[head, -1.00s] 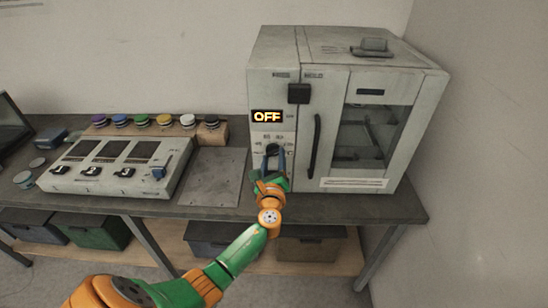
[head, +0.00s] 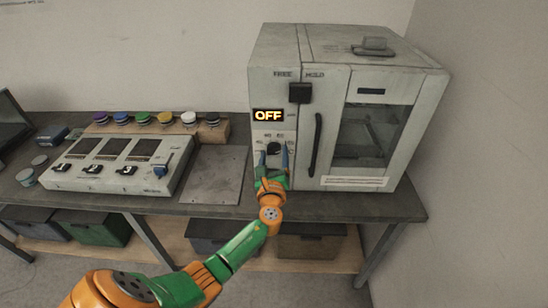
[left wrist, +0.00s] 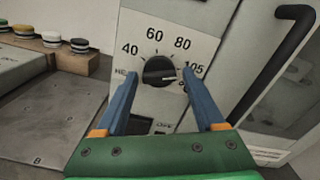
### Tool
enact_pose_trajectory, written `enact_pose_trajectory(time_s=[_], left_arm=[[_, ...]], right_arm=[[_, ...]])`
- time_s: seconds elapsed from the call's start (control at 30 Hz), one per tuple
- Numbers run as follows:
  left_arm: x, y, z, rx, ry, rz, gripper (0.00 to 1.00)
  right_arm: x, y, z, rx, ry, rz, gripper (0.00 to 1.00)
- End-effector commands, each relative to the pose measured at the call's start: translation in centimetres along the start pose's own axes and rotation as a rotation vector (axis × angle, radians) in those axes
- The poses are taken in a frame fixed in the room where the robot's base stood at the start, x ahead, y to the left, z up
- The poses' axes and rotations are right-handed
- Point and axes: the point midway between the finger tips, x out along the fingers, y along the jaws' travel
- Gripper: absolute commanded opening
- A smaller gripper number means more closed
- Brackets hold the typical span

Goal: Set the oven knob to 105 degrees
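The oven (head: 333,120) stands on the bench, and its display (head: 268,115) reads OFF. The round black knob (head: 273,149) is low on its front panel. In the left wrist view the knob (left wrist: 158,71) has a dial marked 40, 60, 80 and 105. Its pale pointer line points right, a little below the 105 mark; a further label there is partly hidden by a finger. My left gripper (head: 273,153) is open in front of the knob, with one blue finger on each side and gaps between. It also shows in the left wrist view (left wrist: 160,75). My right gripper is out of view.
The oven's door handle (head: 315,145) is close to the right of the knob. A black latch block (head: 300,93) sits above. A control box (head: 115,163) and a rack of coloured discs (head: 155,125) stand left. A flat metal plate (head: 212,175) lies between.

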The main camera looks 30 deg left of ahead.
Motion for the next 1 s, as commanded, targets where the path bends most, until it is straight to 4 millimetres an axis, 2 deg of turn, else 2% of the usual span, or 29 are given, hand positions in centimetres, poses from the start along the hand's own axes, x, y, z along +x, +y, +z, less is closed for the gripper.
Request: enact_pose_trajectory(time_s=[0.33, 0.6, 0.7, 1.0], left_arm=[[-0.3, 0.1, -0.3, -0.001, 0.008, 0.001, 0.85], [-5.6, 0.1, -0.4, -0.002, 0.010, 0.000, 0.85], [-6.8, 0.1, -0.3, -0.001, 0.007, 0.000, 0.85], [-7.1, 0.1, -0.2, -0.001, 0.006, 0.001, 0.85]], right_arm=[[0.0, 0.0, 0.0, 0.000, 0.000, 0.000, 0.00], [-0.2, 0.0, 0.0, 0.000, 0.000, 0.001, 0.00], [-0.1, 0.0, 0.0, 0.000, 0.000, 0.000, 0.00], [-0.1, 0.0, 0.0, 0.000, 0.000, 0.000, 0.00]])
